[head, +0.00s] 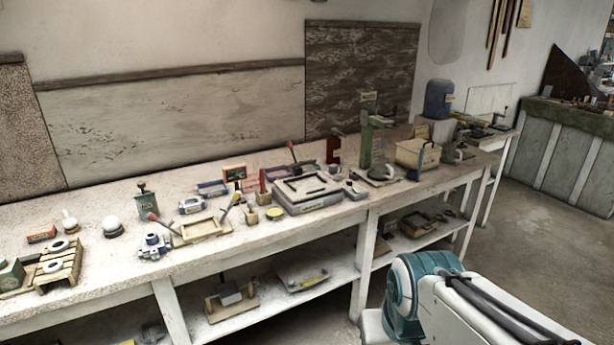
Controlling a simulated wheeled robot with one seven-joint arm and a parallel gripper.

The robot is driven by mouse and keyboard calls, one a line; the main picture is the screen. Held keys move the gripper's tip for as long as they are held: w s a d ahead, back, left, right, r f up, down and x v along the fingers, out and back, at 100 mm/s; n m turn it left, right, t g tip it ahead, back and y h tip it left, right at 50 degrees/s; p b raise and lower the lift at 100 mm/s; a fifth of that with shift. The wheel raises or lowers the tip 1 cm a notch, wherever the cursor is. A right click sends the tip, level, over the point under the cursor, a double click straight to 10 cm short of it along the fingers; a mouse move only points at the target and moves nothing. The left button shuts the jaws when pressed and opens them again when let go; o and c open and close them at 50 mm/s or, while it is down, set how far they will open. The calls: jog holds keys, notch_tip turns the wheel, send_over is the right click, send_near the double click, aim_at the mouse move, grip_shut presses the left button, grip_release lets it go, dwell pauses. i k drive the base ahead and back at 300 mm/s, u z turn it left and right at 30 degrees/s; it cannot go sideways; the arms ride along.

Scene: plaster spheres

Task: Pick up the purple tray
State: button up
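A long pale workbench (215,258) runs along the wall, crowded with small items. A low, flat, dull purplish piece (276,172) lies towards the back of the bench, partly hidden by things in front of it; it may be the purple tray, but it is too small to be sure. In front of it is a grey-lilac box (309,204) with a dark rectangular frame on top. My arm, white and teal, shows at the lower right, apart from the bench. My gripper is not in view.
A green press (367,140) and a cream bin (418,155) stand right of the box. A lower shelf (265,311) holds items. The floor (545,225) at right is clear.

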aim_at(274, 174)
jog(key=z, duration=0.35)
jog(key=k, duration=0.8)
jog(key=u, duration=0.65)
jog(key=i, duration=0.7)
jog(key=z, duration=0.5)
jog(key=i, duration=0.9)
jog(key=u, duration=0.55)
